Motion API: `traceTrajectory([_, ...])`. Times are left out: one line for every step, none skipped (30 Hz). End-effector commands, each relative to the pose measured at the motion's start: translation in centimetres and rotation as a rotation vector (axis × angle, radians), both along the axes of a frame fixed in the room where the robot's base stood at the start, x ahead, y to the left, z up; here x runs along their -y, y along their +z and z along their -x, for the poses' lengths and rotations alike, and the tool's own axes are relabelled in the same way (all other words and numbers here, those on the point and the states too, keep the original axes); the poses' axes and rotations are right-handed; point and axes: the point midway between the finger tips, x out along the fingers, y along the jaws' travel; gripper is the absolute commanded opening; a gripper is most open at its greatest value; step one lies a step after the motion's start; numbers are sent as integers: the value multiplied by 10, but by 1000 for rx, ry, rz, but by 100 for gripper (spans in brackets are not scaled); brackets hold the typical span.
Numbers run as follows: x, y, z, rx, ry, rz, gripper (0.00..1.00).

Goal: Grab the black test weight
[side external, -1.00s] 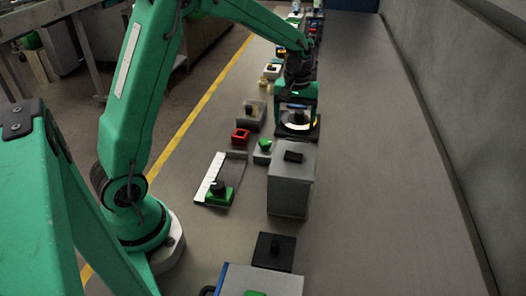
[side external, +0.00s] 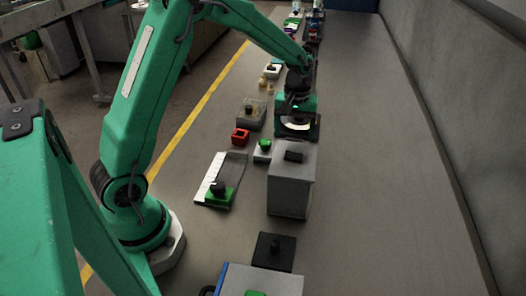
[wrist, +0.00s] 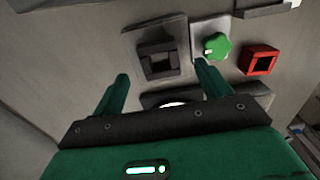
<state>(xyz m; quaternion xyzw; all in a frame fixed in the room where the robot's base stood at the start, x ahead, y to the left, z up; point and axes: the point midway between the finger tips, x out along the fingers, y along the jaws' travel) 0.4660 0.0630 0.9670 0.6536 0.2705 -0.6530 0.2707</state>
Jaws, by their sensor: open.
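My gripper (side external: 297,106) is open. In the side view it is low over a dark unit with a white curved part (side external: 296,126). In the wrist view my two green fingers (wrist: 161,72) stand apart with nothing held. I cannot tell for sure which black thing is the test weight. The dark unit is partly hidden by my gripper.
A green knob (wrist: 217,47) and a red square holder (wrist: 260,60) lie right of the black block. The right side is clear.

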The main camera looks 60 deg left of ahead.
Motion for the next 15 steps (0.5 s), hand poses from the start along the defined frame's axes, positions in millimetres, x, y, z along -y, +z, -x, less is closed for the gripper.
traceTrajectory([0,-7,0,-4,0,0,76])
traceTrajectory([0,-10,0,-5,0,1,76])
traceTrajectory([0,-15,-1,-4,0,1,76])
traceTrajectory([-1,-18,-1,-4,0,1,76])
traceTrajectory([0,-22,-1,-4,0,1,76])
traceTrajectory([-1,-27,-1,-4,0,1,76])
traceTrajectory([-1,-30,-1,-4,0,1,76])
traceTrajectory([-1,-32,-1,-4,0,1,76])
traceTrajectory([-1,-35,-1,-3,0,0,76])
traceTrajectory([-1,-37,-1,-2,0,1,76])
traceTrajectory([-1,-38,-1,-1,0,0,76])
traceTrajectory([0,-39,-1,-1,0,0,76])
traceTrajectory([0,-40,-1,-1,0,0,76])
traceTrajectory([0,-40,-1,-1,0,0,76])
traceTrajectory([0,-40,-1,-1,0,0,76])
